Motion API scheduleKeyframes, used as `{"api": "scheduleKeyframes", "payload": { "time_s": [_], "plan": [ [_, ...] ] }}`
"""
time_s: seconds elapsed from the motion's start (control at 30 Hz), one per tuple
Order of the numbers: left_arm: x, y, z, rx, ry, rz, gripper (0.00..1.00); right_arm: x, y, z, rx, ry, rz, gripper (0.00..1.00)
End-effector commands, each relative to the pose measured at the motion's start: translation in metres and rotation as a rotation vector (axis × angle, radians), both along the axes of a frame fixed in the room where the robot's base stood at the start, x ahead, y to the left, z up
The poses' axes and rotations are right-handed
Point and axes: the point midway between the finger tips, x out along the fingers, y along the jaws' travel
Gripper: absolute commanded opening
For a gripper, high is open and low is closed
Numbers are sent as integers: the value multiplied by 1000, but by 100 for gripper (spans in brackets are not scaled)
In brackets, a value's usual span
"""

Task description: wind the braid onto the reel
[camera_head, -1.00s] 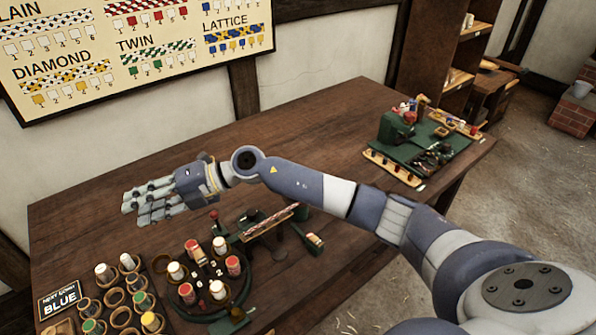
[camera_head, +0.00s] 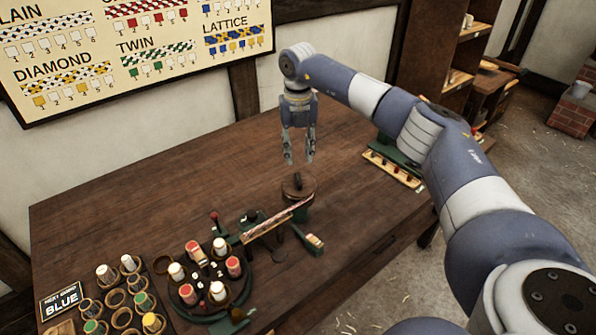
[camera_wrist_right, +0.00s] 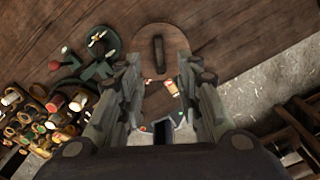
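The braid (camera_head: 270,223) is a red-and-white strip. It runs from the green braiding stand up and right toward the reel. The reel (camera_head: 298,187) is a round brown wooden disc with a dark upright grip, on the table. In the right wrist view the reel (camera_wrist_right: 172,58) lies ahead of the fingers, its dark grip near its middle. My right gripper (camera_head: 299,160) points down above and just behind the reel, apart from it. Its fingers are spread and nothing shows held; they also show in the wrist view (camera_wrist_right: 157,95). My left gripper is not in view.
A round green-rimmed stand (camera_head: 247,290) holds red and white bobbins at the front. Left of it is a rack of bobbins (camera_head: 112,298) and a sign reading BLUE (camera_head: 62,300). A tray of small parts (camera_head: 391,169) is partly behind my arm. The table's back left is clear.

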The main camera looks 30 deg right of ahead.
Motion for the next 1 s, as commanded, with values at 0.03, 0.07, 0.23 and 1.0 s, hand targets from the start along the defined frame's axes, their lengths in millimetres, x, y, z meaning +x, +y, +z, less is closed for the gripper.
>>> {"api": "scheduleKeyframes", "payload": {
  "time_s": [0.03,0.07,0.23,1.0],
  "plan": [
    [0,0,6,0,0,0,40,-1,0,-9,0,4,0,32],
    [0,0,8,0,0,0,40,-1,0,-15,0,5,0,32],
    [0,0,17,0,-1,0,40,-1,1,-47,2,4,2,32],
    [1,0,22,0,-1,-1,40,0,1,-80,3,-1,2,0]
  ]
}}
